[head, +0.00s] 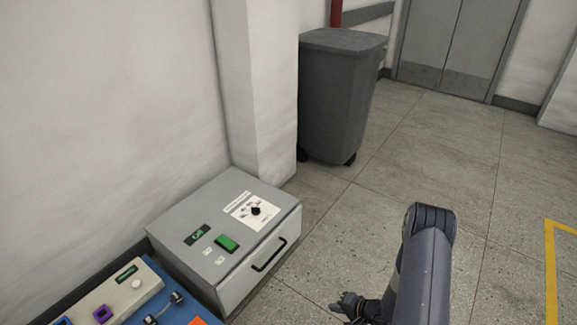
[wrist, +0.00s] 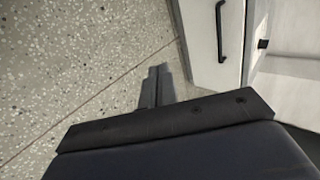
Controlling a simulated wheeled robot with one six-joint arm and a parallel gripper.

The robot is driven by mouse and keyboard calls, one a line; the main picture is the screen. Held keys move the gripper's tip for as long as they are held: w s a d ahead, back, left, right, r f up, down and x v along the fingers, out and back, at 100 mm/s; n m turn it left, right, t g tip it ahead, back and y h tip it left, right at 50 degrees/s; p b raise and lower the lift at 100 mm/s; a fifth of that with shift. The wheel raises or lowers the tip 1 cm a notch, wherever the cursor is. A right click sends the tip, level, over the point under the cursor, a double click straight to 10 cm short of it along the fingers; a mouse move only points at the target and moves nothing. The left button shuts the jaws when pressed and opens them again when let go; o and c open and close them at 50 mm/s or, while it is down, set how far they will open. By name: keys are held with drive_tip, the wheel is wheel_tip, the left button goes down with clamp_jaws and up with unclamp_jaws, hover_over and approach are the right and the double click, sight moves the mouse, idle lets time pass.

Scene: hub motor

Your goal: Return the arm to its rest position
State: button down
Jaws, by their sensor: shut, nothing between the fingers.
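My arm (head: 424,270) rises at the lower right of the head view and bends over at its top. Part of my gripper (head: 350,305) shows at the bottom edge of the head view, left of the arm. In the wrist view my gripper (wrist: 156,72) has its two fingers together, with nothing between them. The fingers point over the speckled floor, beside the front of a grey cabinet and apart from it.
The grey cabinet (head: 185,222) with a black handle (head: 269,254) stands left of my arm. A blue workbench part (head: 185,310) lies at the lower left. A grey wheeled bin (head: 338,95) stands behind. Open floor (head: 480,165) lies to the right, with a yellow line (head: 550,270).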

drive_tip(key=shift+v, duration=1.55)
